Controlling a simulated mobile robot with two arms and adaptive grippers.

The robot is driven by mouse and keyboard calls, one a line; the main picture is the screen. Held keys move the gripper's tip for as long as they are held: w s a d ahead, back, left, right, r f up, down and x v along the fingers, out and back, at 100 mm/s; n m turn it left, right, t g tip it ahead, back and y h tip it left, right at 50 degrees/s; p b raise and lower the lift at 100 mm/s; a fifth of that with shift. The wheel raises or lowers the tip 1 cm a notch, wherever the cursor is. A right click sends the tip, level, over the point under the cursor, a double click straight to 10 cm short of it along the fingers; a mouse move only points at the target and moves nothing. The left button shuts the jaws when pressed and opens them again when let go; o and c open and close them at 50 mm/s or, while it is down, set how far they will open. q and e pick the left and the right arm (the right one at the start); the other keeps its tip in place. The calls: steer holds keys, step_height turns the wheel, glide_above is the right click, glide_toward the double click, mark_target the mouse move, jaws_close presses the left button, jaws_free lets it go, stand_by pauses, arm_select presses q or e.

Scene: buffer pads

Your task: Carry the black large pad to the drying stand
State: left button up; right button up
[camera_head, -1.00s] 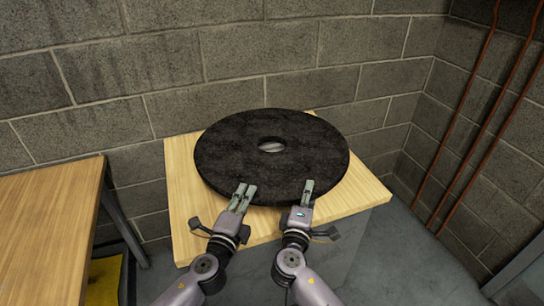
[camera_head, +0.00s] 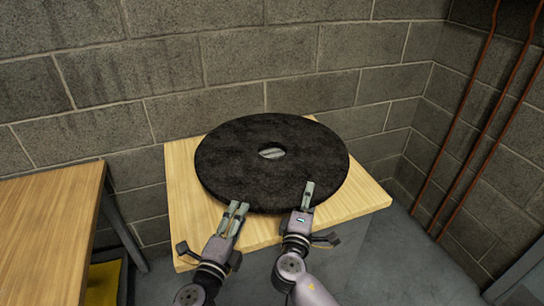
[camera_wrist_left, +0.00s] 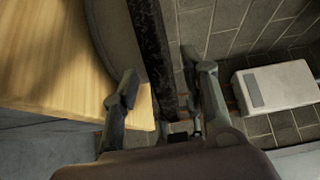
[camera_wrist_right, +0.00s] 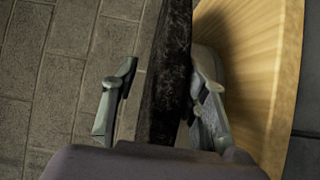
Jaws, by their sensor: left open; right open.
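The black large pad (camera_head: 230,160) is a thick, dark disc with a centre hole. It lies flat over a wood-topped stand (camera_head: 190,225); a grey round part (camera_wrist_left: 106,35) shows between pad and wood in the left wrist view. My left gripper (camera_head: 237,208) is open at the pad's near left rim. In the left wrist view the rim (camera_wrist_left: 152,45) runs between its spread fingers. My right gripper (camera_head: 307,190) is open at the near right rim. In the right wrist view the rim (camera_wrist_right: 170,75) passes between its fingers, closer to the right one.
A second wooden table (camera_head: 50,230) stands at the left, with a gap before the stand. A block wall (camera_head: 230,60) is close behind. Orange-brown pipes (camera_head: 480,125) run down the right wall. Grey floor (camera_head: 400,265) is free at the right. A pale box (camera_wrist_left: 278,86) shows in the left wrist view.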

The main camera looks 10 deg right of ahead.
arm_select(q)
steer(key=v, duration=0.6)
steer(key=shift+s, duration=0.2)
arm_select(e)
steer(key=v, duration=1.2)
arm_select(q)
steer(key=shift+a, duration=0.1)
